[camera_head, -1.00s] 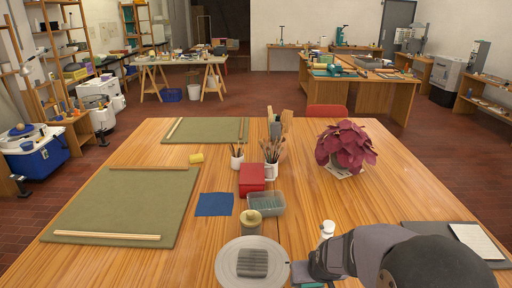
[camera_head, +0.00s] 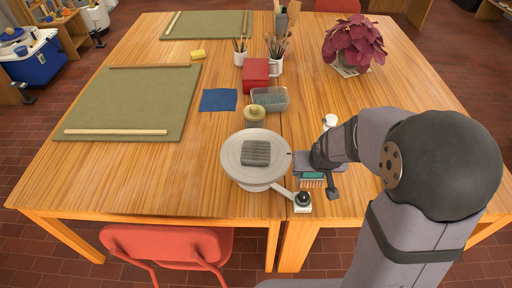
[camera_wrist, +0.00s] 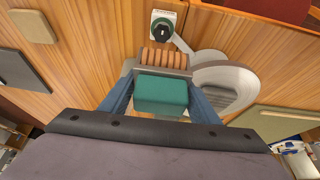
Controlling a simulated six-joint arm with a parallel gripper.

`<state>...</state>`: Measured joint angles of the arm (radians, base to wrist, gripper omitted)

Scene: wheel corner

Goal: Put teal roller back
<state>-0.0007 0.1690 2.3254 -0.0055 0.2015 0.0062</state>
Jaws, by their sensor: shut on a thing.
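The teal roller (camera_wrist: 160,95) shows as a teal block between the two blue-grey fingers of my gripper (camera_wrist: 160,77) in the wrist view. My gripper (camera_head: 315,172) is shut on it. In the head view a strip of the teal roller (camera_head: 312,175) shows under my gripper, right of the wheel, near the table's front edge. A grey piece with several brown ribs (camera_wrist: 163,59) lies just beyond the roller in the wrist view. I cannot tell whether the roller touches it or the table.
The round wheel (camera_head: 235,167) with a grey ribbed block (camera_head: 256,152) stands close on the left. A knob box (camera_head: 302,201) sits at the table's front edge. A white bottle (camera_head: 329,121) stands behind my gripper. The table's right side has free room.

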